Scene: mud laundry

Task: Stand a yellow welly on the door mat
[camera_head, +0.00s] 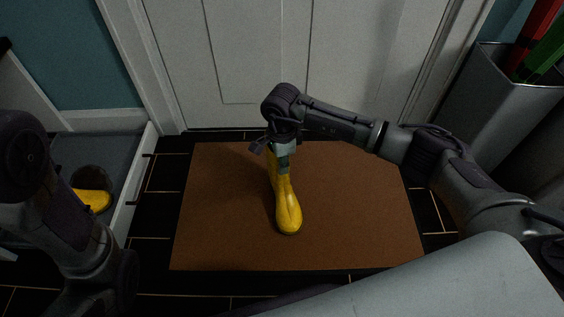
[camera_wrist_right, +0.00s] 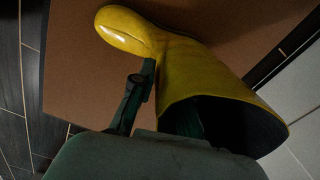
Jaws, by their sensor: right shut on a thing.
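A yellow welly (camera_head: 287,205) is upright on the brown door mat (camera_head: 360,215), near its middle, toe towards me. I cannot tell whether its sole rests fully on the mat. My right gripper (camera_head: 281,160) is at the top of its shaft and shut on it. In the right wrist view the welly (camera_wrist_right: 195,65) shows its open dark top, with a finger of the gripper (camera_wrist_right: 160,105) against the shaft; the mat (camera_wrist_right: 75,75) lies behind it. A second yellow welly (camera_head: 95,199) is partly seen at the left. My left gripper is not in view, only my left arm.
A white door (camera_head: 300,60) stands right behind the mat. A grey bin (camera_head: 495,100) with red and green things in it is at the right. A grey tray (camera_head: 125,205) with a pale rim holds the second welly. Dark floor tiles surround the mat.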

